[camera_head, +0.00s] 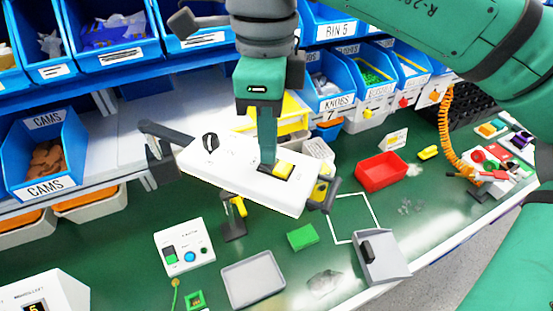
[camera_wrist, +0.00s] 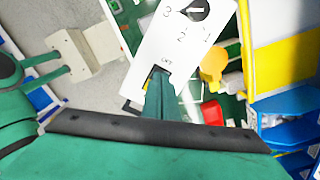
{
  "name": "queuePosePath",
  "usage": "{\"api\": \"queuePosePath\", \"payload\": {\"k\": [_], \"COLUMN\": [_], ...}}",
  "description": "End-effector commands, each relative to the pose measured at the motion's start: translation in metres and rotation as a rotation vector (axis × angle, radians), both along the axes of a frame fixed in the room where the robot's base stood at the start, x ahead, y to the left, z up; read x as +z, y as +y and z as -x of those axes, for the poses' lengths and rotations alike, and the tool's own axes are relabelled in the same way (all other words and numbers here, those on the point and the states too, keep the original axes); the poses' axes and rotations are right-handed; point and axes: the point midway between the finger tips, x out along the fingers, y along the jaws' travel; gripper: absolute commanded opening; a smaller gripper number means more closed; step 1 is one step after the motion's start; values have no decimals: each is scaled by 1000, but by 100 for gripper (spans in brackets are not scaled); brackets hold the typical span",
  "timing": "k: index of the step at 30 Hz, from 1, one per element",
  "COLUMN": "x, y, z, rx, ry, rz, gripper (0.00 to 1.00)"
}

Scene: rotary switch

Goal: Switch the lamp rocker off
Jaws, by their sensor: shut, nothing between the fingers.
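A white panel (camera_head: 237,165) is held raised above the green bench, tilted in the picture. It carries a black rotary knob (camera_head: 210,142) at its left end and a yellow rocker (camera_head: 284,169) in a dark frame toward its right end. My gripper (camera_head: 268,160) is shut and empty, pointing down with its tips right beside the rocker's left side; I cannot tell whether they touch. In the wrist view the panel (camera_wrist: 165,38) shows the knob (camera_wrist: 195,10) with numbers and an OFF label above my fingertips (camera_wrist: 160,80). My fingers hide most of the rocker there.
Dark clamp arms (camera_head: 160,150) hold the panel's ends. Blue bins (camera_head: 45,150) line the back and left. A red tray (camera_head: 381,172), a grey tray (camera_head: 253,279), a button box (camera_head: 184,247) and a grey switch box (camera_head: 381,258) stand on the bench.

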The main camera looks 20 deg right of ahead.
Motion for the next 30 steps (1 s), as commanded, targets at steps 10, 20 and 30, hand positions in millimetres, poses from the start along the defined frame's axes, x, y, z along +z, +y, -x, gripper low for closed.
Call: {"api": "queuePosePath", "payload": {"k": [10,20,30], "x": [-5,9,33], "y": [0,1,2], "z": [0,0,-1], "rx": [1,1,3], "ry": [0,0,0], "rz": [1,1,1], "gripper": [0,0,0]}}
